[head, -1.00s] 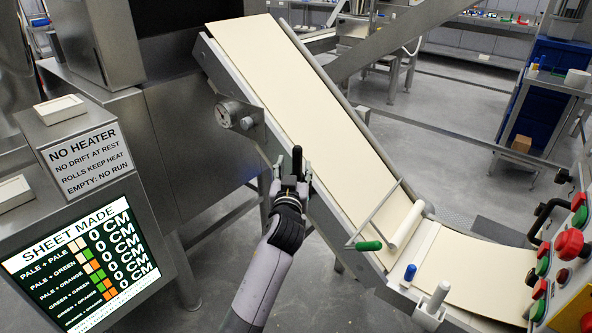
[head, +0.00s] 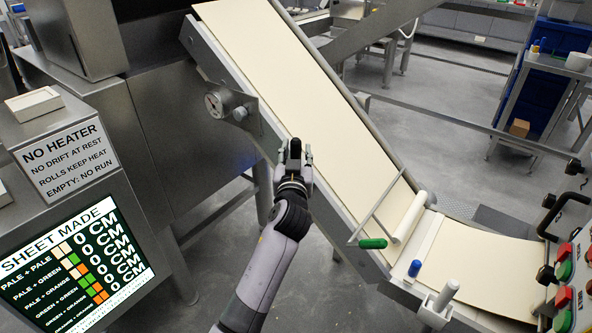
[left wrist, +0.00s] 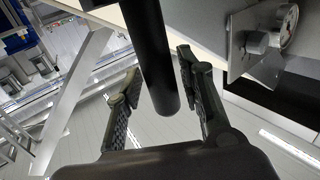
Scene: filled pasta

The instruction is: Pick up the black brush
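A black rod-like handle, which I take for the black brush (head: 295,148), shows between the fingers of my left gripper (head: 294,156) beside the near edge of the sloping belt. In the left wrist view the black handle (left wrist: 155,55) comes down from the top and ends between the two fingers. The fingers stand apart on either side of it, with a gap on the left and a smaller one on the right. My left gripper is open around it. The brush's bristles cannot be made out. My right gripper is not in view.
The sloping belt (head: 300,95) runs down to the right, with a dial gauge (head: 214,104) on its side. A green-tipped handle (head: 372,243) and a blue knob (head: 414,268) stand near its foot. A control box (head: 572,285) is at right, a sheet-count screen (head: 80,265) at left.

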